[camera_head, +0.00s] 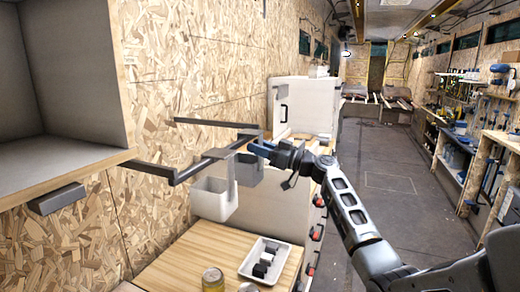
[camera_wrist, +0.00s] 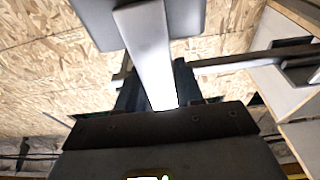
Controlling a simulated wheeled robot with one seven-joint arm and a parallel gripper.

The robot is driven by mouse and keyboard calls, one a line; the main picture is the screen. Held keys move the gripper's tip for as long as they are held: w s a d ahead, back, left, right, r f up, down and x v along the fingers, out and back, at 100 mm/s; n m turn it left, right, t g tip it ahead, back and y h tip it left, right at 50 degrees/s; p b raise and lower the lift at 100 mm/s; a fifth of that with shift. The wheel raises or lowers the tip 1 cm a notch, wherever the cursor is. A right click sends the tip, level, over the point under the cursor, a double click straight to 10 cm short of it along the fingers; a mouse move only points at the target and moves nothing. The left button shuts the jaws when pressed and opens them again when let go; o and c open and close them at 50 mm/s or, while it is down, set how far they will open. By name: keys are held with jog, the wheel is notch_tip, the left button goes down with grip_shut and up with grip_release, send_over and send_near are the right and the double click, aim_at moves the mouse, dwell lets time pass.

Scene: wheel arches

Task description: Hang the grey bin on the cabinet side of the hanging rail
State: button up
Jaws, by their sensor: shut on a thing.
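The grey bin (camera_head: 248,171) is in the head view, just below and left of my gripper (camera_head: 261,149), partly hidden behind a paler bin's strap. In the wrist view my gripper (camera_wrist: 158,98) is shut on a pale strap (camera_wrist: 148,50) that runs up to a grey body (camera_wrist: 185,14) at the top edge. The hanging rail (camera_head: 205,161) is a dark bar on two wall brackets; it also shows in the wrist view (camera_wrist: 235,60). Its near end is by the cabinet (camera_head: 130,110). I cannot tell whether the held bin touches the rail.
A pale bin (camera_head: 209,199) with a tall strap hangs at the rail, left of the grey bin. Below, a wooden top (camera_head: 210,258) holds a white tray (camera_head: 262,242) of dark and light pieces and a can (camera_head: 213,279). The floor (camera_head: 385,185) at right is clear.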

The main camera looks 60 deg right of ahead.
jog(key=shift+f, duration=0.15)
jog(key=o, duration=1.1)
jog(key=b+v, duration=0.2)
jog(key=v, duration=0.6)
jog(key=shift+b, duration=0.35)
